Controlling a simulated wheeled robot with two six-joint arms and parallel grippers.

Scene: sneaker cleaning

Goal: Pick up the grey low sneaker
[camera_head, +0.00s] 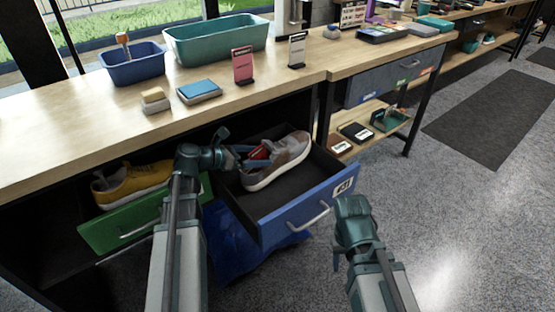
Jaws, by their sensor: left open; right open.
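The grey low sneaker (284,163) lies in the open blue drawer (296,215), with its toe toward the upper right and a small red patch at its opening. My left gripper (236,156) is open at the left end of the sneaker, close to its heel and opening. Whether the fingers touch the shoe cannot be told. My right gripper (348,258) is in front of the drawer, to the right of its handle, pointing down and away from the shoe; its fingers are small in view.
A green drawer (118,233) with a yellow-brown shoe (130,184) stands open at left. The wooden bench top (60,139) above holds a blue bin (133,68), a teal tub (216,42), sponges and sign cards. Grey floor (470,210) at right is free.

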